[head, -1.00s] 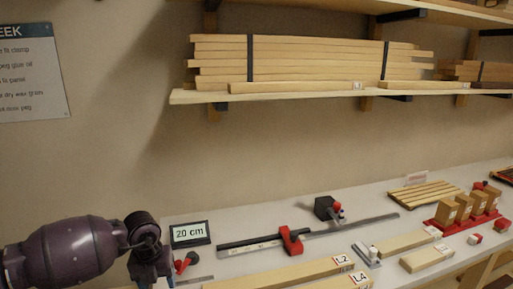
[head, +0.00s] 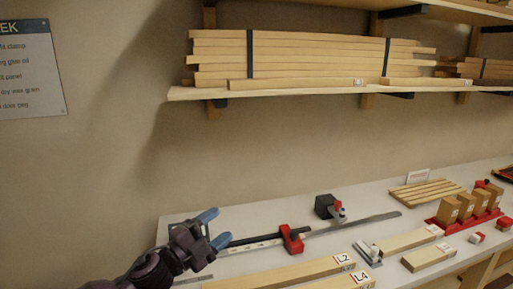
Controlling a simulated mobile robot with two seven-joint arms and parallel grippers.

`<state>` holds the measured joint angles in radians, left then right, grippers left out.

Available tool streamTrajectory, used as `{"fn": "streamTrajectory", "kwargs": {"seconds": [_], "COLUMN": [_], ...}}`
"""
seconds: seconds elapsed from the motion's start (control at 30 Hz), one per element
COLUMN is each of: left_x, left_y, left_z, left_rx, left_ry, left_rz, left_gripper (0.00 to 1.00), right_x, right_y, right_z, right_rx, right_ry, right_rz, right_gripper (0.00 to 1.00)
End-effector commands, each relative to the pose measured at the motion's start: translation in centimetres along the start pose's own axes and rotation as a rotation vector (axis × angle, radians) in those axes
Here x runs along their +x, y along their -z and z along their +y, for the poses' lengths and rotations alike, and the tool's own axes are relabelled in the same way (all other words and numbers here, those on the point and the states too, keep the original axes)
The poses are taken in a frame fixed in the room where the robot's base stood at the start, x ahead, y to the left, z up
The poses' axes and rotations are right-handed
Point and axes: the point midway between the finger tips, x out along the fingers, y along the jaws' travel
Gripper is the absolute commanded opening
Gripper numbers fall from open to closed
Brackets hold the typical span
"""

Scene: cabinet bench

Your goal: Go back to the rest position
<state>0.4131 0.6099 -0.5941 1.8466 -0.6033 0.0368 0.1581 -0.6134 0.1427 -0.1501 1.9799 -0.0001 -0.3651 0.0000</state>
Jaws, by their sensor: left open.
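My left gripper (head: 213,229) comes in from the lower left, above the left end of the bench. Its two blue fingertips are apart and nothing shows between them. It stands in front of the left end of a dark bar with a red clamp (head: 291,239) on it. The small "20 cm" display is hidden behind the gripper and wrist. My right gripper is not in view.
A shelf (head: 210,94) with stacked timber hangs above.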

Motion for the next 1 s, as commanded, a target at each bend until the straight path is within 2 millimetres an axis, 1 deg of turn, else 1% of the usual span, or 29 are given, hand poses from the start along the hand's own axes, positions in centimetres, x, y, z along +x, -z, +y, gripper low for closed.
{"fn": "streamTrajectory", "kwargs": {"seconds": [0.03,0.17,0.2,0.27,0.37,0.4,0.47,0.5,0.57,0.63,0.77,0.8,0.9,1.0], "left_x": [-1.3,-4.7,-5.9,-7.9,-11.4,-12.9,-15.2,-16.7,-19.1,-21.9,-27.2,-28.9,-32.8,-35.6], "left_y": [-1.0,-3.6,-4.4,-5.3,-6.5,-6.9,-7.2,-7.4,-7.5,-7.4,-6.7,-6.4,-5.4,-4.2], "left_z": [0.9,3.1,4.0,5.5,8.1,9.2,10.9,12.0,13.6,15.4,18.6,19.5,21.9,24.0], "left_rx": [-0.084,-0.279,-0.337,-0.424,-0.566,-0.621,-0.702,-0.754,-0.829,-0.905,-1.007,-1.026,-1.067,-1.098], "left_ry": [0.031,0.084,0.094,0.107,0.124,0.13,0.142,0.152,0.167,0.19,0.235,0.245,0.262,0.263], "left_rz": [-0.078,-0.269,-0.326,-0.405,-0.528,-0.575,-0.64,-0.681,-0.74,-0.801,-0.908,-0.945,-1.031,-1.096], "left_gripper": [0.6,0.6,0.6,0.6,0.6,0.6,0.6,0.6,0.6,0.6,0.6,0.6,0.6,0.6], "right_x": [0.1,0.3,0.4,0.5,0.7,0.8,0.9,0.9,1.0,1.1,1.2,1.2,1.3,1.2], "right_y": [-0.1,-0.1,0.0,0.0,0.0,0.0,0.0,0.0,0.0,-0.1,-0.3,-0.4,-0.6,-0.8], "right_z": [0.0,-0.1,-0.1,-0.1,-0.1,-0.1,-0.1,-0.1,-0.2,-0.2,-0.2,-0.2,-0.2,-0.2], "right_rx": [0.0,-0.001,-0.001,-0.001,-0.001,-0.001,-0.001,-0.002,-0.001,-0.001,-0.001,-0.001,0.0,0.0], "right_ry": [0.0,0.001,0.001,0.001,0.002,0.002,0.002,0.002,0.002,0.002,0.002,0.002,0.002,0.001], "right_rz": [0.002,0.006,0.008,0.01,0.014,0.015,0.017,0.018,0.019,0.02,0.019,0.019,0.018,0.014], "right_gripper": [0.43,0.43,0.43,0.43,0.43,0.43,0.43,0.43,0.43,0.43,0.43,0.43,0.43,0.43]}}
